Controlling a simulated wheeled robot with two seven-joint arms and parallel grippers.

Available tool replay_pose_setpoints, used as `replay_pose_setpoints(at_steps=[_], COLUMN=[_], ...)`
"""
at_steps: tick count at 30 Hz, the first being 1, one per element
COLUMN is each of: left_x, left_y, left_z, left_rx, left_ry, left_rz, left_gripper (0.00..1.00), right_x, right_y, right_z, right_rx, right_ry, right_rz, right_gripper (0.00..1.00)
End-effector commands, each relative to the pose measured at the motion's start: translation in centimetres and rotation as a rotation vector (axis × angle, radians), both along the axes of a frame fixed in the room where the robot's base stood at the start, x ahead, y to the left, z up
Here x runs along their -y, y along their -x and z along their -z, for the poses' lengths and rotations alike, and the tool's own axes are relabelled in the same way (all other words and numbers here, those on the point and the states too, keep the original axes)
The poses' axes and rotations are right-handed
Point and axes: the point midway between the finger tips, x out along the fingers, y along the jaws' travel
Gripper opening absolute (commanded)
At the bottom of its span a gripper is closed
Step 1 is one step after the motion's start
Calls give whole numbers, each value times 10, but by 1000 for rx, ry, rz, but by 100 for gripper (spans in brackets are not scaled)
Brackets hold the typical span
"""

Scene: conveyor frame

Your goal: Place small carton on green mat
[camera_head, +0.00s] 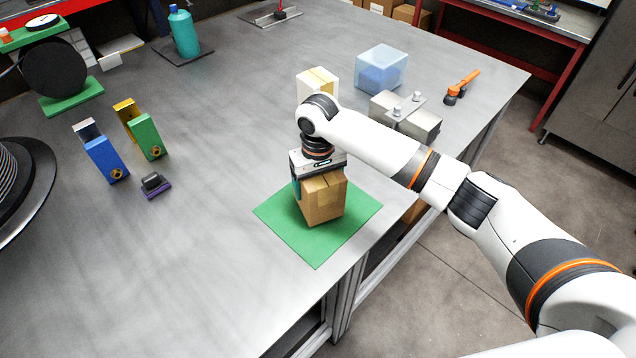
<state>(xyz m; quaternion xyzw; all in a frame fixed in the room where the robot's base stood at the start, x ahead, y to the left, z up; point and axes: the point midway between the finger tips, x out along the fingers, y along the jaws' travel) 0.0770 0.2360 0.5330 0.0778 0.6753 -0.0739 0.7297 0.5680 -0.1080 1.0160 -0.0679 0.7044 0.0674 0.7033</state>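The small brown carton (324,205) is upright over the middle of the green mat (318,247), inside its edges. Its base looks to be at or just above the mat; I cannot tell whether it bears fully on it. My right gripper (318,180) is directly above and around the carton's top. One teal finger shows against the carton's left side, and the gripper looks shut on it. The other finger is hidden. My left gripper is not in view.
Behind my arm stand a white-and-tan box (317,80), a translucent blue bin (382,70) and grey blocks (412,117). An orange tool (461,87) lies far right. Blue (106,160) and green (147,137) holders stand left. The table is clear left of the mat; its edge is close on the right.

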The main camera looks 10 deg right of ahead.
Motion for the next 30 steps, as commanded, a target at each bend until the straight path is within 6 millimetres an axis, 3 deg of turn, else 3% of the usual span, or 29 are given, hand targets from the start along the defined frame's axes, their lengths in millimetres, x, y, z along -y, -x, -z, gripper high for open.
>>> replay_pose_setpoints(at_steps=[6, 14, 15, 17, 26, 30], left_x=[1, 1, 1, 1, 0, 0], left_y=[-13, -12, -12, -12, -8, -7], left_z=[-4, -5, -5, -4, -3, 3], left_rx=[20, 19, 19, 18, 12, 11], left_ry=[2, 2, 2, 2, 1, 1], left_rz=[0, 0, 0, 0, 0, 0], left_gripper=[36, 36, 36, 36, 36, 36], right_x=[0, 0, 0, 0, 0, -1], right_y=[0, 0, 0, 0, 0, -1], right_z=[11, 14, 14, 14, 11, -5], right_rx=[2, 0, 0, 0, 2, 5], right_ry=[0, -1, -1, 0, 0, -2], right_rz=[-2, -1, -2, -2, -1, -1], right_gripper=[54, 54, 88, 98, 100, 100])
